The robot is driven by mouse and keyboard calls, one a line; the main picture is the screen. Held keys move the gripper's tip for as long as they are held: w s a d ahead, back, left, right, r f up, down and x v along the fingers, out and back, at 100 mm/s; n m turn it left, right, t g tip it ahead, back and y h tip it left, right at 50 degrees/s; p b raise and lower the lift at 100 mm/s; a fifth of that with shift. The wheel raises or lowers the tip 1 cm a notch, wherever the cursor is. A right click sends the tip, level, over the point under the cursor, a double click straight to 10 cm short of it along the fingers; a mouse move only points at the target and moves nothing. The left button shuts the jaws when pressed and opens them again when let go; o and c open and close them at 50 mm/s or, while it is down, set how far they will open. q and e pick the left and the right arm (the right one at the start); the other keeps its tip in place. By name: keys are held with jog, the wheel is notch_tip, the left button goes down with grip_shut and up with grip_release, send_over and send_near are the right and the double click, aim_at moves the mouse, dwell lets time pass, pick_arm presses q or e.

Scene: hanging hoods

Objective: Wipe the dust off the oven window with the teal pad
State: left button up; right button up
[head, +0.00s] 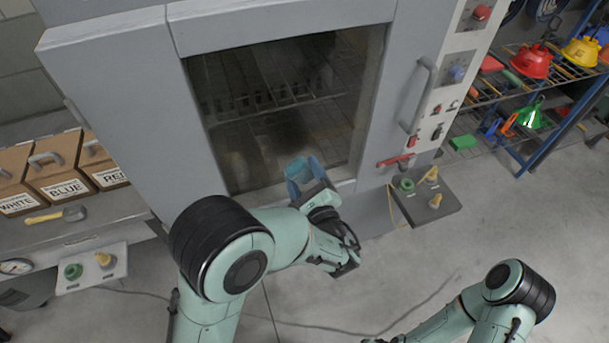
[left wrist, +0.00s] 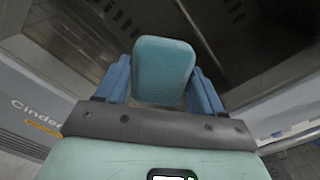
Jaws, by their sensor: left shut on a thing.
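The oven window (head: 285,95) is a dark glass pane in the grey oven front, with racks faintly visible behind it. Brownish, hazy patches of dust show on its lower left part and along its edges. My left gripper (head: 303,172) is at the lower edge of the window, right of its middle. It is shut on the teal pad (left wrist: 164,68), which sits between the blue fingers in the left wrist view and faces the window. I cannot tell whether the pad touches the glass. My right gripper is not in view; only part of that arm shows at the lower right.
A vertical door handle (head: 421,95) and a control panel (head: 450,85) are right of the window. A grey plate with knobs (head: 428,198) juts out below them. Labelled boxes (head: 60,165) stand on a bench at left. A shelf with coloured hoods (head: 532,62) is far right.

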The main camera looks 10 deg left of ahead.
aim_at(311, 152)
pick_arm(q)
jog(key=shift+x, duration=1.55)
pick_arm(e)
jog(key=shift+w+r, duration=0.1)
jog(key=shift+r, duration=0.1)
pick_arm(q)
jog(key=shift+w+d+p, duration=0.15)
jog(key=shift+w+d, duration=0.35)
jog(key=shift+d, duration=0.4)
jog(key=shift+w+d+p, duration=0.15)
jog(key=shift+w+d, duration=0.35)
jog(key=shift+d, duration=0.35)
jog(key=shift+w+a, duration=0.1)
jog(key=shift+w, duration=0.05)
jog(key=shift+s+a+b, duration=0.3)
jog(key=shift+s+a, duration=0.05)
jog(key=shift+a, duration=0.2)
jog(key=shift+s+a+b, duration=0.3)
jog(key=shift+s+a, duration=0.05)
jog(key=shift+a, duration=0.2)
jog(key=shift+s+a, duration=0.35)
jog(key=shift+a, duration=0.35)
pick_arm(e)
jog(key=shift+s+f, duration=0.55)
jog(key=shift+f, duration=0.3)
pick_arm(q)
jog(key=shift+s, duration=0.1)
